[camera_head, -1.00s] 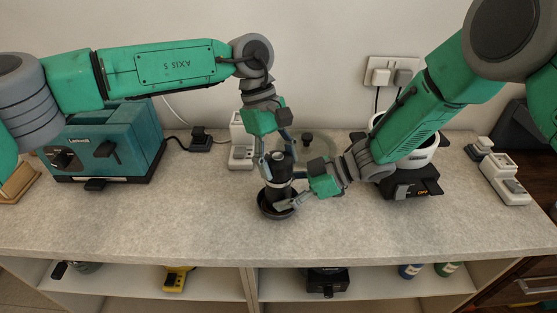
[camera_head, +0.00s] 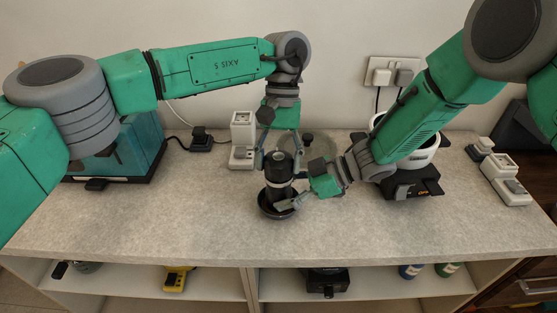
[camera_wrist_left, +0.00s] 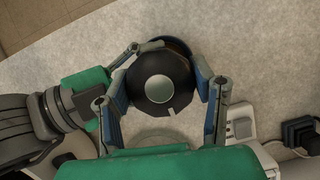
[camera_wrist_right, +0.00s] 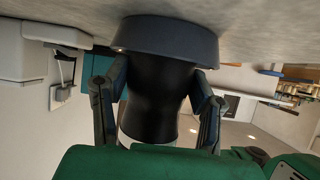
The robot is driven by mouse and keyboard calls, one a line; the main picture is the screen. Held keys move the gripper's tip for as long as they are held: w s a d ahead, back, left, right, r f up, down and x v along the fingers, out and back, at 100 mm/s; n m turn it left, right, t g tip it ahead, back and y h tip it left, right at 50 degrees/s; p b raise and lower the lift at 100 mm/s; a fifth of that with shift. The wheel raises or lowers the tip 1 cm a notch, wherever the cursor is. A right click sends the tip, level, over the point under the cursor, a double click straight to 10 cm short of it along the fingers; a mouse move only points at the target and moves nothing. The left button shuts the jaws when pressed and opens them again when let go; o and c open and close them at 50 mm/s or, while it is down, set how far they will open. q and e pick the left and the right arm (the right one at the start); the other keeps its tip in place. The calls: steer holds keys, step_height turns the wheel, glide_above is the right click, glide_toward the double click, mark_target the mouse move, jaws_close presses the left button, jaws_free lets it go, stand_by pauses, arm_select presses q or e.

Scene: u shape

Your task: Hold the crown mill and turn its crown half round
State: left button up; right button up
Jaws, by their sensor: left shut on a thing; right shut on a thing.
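The crown mill (camera_head: 278,190) stands upright on the counter, a dark cylinder with a pale band under its black crown (camera_head: 277,163) and a wide dark dish or foot (camera_head: 272,212) at its bottom. My left gripper (camera_head: 278,159) is shut on the crown from above. The left wrist view shows the crown (camera_wrist_left: 160,80) from above, with a grey disc and a small pale mark, between the fingers. My right gripper (camera_head: 287,203) is shut on the lower body from the right. The right wrist view shows the dark body (camera_wrist_right: 157,95) between its fingers.
A white device (camera_head: 242,140) stands behind left of the mill, and a small dark knob-like thing (camera_head: 307,140) behind right. A teal machine (camera_head: 140,150) is at left, partly behind my left arm. A white pot-like appliance (camera_head: 425,150) is at right. The front counter is clear.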

mark_target(280, 155)
arm_select(q)
steer(key=shift+w+a+f+m, duration=0.1)
steer(key=shift+m, duration=0.5)
steer(key=shift+y, duration=0.3)
steer(key=o, duration=1.2)
steer(key=shift+c, duration=0.2)
steer(key=shift+r, duration=0.35)
steer(key=shift+v, duration=3.45)
steer(key=shift+w+f, duration=0.1)
